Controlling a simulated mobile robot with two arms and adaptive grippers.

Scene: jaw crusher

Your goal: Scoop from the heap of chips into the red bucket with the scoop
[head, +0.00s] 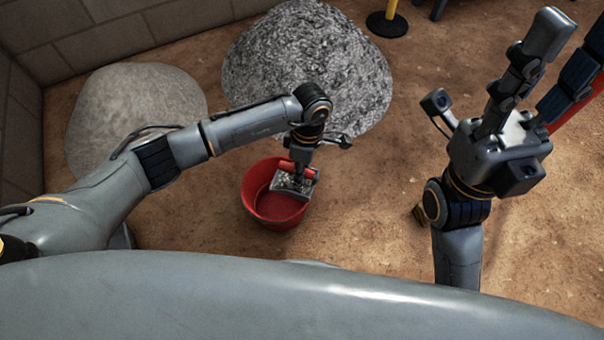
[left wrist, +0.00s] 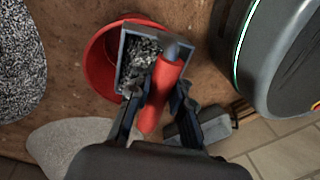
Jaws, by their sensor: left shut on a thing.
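The heap of chips (head: 310,65) is a large pile of shiny grey chips on the dirt floor, beyond the bucket. It also shows at the left edge of the left wrist view (left wrist: 18,70). The red bucket (head: 262,207) stands upright; the part of its inside that shows is bare red. My left gripper (head: 300,163) is shut on the red handle of the grey scoop (left wrist: 123,62). The scoop is over the bucket's right part, with grey chips in it. My right gripper (head: 575,40) is empty, its fingers spread and pointing up at the right.
A smoother pale grey heap (head: 135,105) lies left of the chips. A block wall (head: 100,25) closes the back left. A yellow post on a black base (head: 387,24) stands behind. Bare dirt lies between the bucket and my right arm.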

